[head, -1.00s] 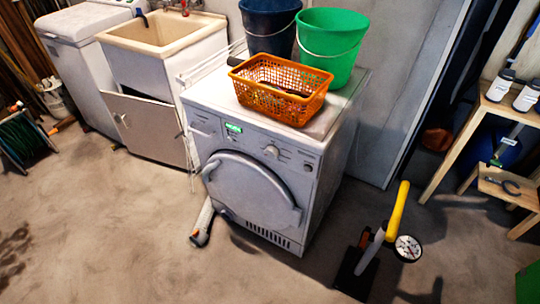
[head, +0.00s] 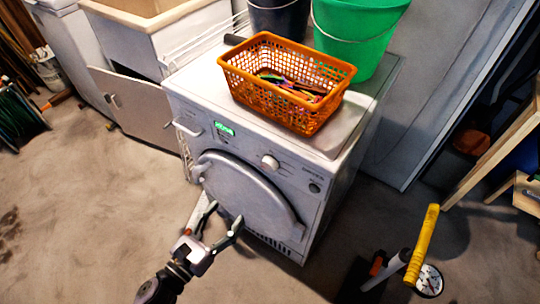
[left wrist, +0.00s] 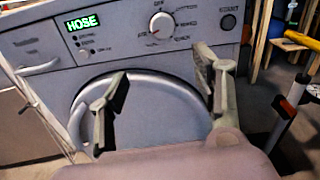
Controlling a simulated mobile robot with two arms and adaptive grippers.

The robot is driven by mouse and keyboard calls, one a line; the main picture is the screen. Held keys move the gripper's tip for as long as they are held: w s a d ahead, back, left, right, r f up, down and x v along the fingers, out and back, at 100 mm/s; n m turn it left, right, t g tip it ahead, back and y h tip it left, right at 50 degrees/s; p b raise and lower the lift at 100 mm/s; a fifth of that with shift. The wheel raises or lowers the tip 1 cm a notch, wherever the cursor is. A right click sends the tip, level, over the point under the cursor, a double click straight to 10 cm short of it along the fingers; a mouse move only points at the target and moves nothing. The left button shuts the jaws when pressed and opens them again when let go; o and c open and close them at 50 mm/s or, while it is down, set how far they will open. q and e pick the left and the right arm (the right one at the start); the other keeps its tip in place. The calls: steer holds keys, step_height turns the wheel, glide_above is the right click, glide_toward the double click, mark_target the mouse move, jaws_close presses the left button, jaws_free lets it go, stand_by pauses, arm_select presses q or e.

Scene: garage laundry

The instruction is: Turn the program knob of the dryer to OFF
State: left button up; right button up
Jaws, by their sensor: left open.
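The dryer (head: 325,185) is a white front-loader with a round door and a lit green display (head: 224,129). Its program knob (head: 270,162) is a pale round dial right of the display. In the left wrist view the knob (left wrist: 162,25) has a red mark at its lower left, and the display (left wrist: 83,23) reads "HOSE". My left gripper (head: 222,222) is open and empty, in front of the dryer door and below the knob. Its fingers (left wrist: 160,95) show apart in the left wrist view, with the knob beyond and above them. My right gripper is not in view.
An orange basket (head: 238,88) with colourful items, a green bucket (head: 365,40) and a dark bucket (head: 280,18) stand on the dryer. A yellow-handled pump (head: 424,245) stands on the floor at right. A sink cabinet door (head: 133,110) hangs open at left.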

arm_select(q)
steer(key=r+m, duration=0.1)
steer(key=p, duration=0.3)
glide_toward(267, 167)
steer(key=x, duration=0.9)
steer(key=shift+w+d, duration=0.1)
steer(key=shift+w, duration=0.1)
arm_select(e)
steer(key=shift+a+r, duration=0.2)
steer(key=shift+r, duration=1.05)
arm_select(q)
steer(key=shift+c, duration=0.5)
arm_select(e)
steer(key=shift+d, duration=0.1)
arm_select(q)
steer(key=c, duration=1)
